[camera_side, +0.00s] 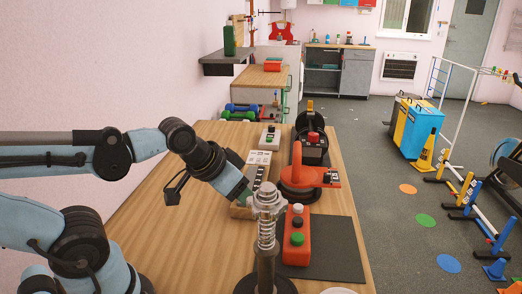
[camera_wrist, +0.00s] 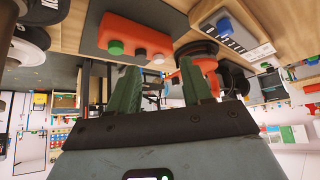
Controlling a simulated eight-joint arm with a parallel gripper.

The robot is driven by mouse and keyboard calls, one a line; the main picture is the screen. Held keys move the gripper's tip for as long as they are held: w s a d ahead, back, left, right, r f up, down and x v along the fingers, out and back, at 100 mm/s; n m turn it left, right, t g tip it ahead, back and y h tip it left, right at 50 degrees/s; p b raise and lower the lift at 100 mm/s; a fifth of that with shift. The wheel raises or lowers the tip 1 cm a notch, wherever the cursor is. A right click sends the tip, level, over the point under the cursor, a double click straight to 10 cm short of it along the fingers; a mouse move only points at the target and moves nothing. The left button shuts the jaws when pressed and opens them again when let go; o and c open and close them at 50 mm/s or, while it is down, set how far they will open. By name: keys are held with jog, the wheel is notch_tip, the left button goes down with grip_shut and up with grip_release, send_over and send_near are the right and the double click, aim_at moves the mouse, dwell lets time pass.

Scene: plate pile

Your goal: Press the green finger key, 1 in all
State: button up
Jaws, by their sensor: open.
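My gripper (camera_side: 243,193) is left of the box, partly hidden behind a spring post. In the wrist view my gripper (camera_wrist: 160,84) has two green fingers spread apart with nothing between them. It is apart from the key.
A spring post (camera_side: 267,230) stands just left of the box. A red round-based device (camera_side: 300,183) and a black device (camera_side: 315,148) stand farther back. A pale switch panel (camera_side: 262,165) lies behind my gripper. A dark mat (camera_side: 335,250) lies right of the box.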

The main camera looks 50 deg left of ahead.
grip_shut()
dwell(1.3)
